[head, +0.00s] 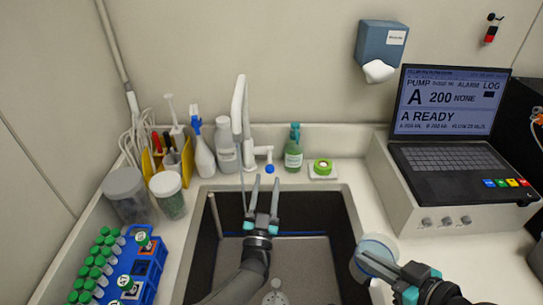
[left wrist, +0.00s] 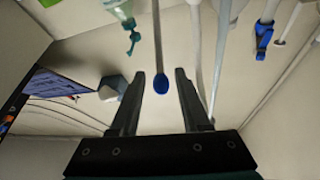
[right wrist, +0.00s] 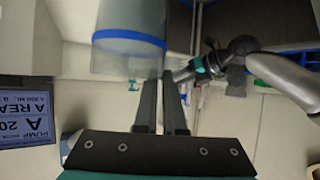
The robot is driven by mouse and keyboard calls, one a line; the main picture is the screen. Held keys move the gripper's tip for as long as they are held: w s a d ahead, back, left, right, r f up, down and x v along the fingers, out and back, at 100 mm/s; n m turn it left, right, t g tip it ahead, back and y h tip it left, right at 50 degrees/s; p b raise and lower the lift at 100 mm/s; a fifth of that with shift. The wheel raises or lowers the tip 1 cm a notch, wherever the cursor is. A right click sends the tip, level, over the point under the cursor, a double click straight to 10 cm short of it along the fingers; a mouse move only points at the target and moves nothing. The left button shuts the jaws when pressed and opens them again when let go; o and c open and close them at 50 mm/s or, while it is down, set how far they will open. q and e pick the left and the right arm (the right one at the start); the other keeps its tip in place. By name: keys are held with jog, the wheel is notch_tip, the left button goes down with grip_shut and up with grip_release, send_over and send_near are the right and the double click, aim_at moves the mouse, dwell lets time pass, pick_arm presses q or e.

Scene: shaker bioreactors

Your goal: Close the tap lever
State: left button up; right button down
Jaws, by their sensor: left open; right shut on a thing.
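The white tap (head: 238,110) stands behind the sink, and a thin pale line, perhaps water, runs down below its spout. Its lever has a blue end (head: 269,169) at the tap's right side. My left gripper (head: 265,183) is open over the sink, just in front of the lever. In the left wrist view the blue lever end (left wrist: 162,84) appears between the open fingers, with no visible contact. My right gripper (right wrist: 160,82) is shut on a clear container with a blue band (right wrist: 130,40), which it holds at the sink's right edge in the head view (head: 374,256).
A blue rack (head: 150,265) of green-capped tubes is at left. A laptop (head: 450,120) is at right. The sink (head: 325,275) has free room right of my left arm.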

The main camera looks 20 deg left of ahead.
aim_at(270, 162)
pick_arm(q)
jog(key=b+x, duration=0.2)
jog(key=x, duration=0.7)
jog(key=shift+w, duration=0.15)
pick_arm(e)
notch_tip(270, 162, down, 2)
jog(key=shift+w, duration=0.15)
pick_arm(q)
grip_shut()
dwell(0.9)
